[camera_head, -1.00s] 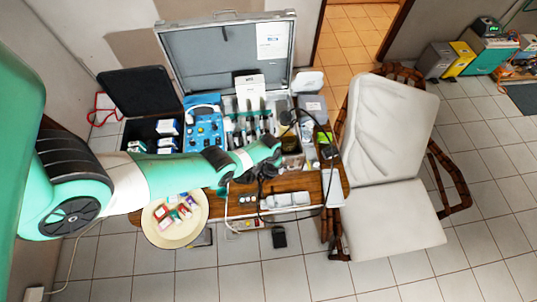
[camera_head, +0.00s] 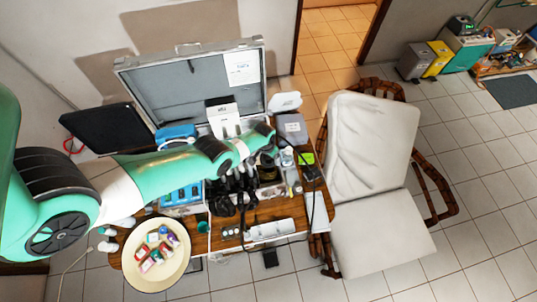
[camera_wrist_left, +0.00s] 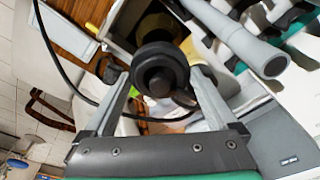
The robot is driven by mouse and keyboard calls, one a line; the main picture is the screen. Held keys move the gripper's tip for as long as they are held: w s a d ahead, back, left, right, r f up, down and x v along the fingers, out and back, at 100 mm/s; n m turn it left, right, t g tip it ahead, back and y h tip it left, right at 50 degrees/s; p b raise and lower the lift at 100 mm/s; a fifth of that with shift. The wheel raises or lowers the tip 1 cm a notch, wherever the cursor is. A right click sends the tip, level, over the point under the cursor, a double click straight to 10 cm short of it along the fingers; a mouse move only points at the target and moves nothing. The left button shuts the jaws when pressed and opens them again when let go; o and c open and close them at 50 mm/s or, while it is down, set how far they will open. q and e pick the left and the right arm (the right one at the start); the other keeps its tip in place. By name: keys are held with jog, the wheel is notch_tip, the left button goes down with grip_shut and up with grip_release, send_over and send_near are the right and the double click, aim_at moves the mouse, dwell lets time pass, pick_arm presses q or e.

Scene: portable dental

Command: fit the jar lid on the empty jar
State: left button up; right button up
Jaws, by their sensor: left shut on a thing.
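My left gripper (camera_wrist_left: 160,88) is shut on the black round jar lid (camera_wrist_left: 160,70) with a raised central knob, held between its two fingers in the left wrist view. In the head view my left arm reaches across the open case, and the gripper (camera_head: 268,156) shows only as a small dark shape at its end, over the right part of the case. A yellowish round thing (camera_wrist_left: 158,28) shows partly behind the lid in the wrist view; I cannot tell whether it is the jar. I cannot clearly make out the empty jar. My right gripper is out of view.
The open grey case (camera_head: 190,85) stands at the back of the wooden table. A round cream tray (camera_head: 130,262) holds several small coloured boxes. A grey box (camera_head: 292,128) is near the case's right end. A white chair (camera_head: 370,180) stands to the right. A black cable (camera_wrist_left: 62,65) runs near the gripper.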

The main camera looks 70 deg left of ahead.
aim_at(267, 160)
pick_arm(q)
jog(key=shift+s+d+f, duration=0.1)
jog(key=shift+d, duration=0.05)
jog(key=shift+f+b, duration=0.4)
jog(key=shift+b, duration=0.1)
jog(key=shift+f+b, duration=1.6)
jog(key=shift+f, duration=0.15)
jog(key=shift+f+b, duration=1.05)
jog(key=shift+b, duration=0.15)
jog(key=shift+f+b, duration=0.4)
jog(key=shift+f, duration=0.15)
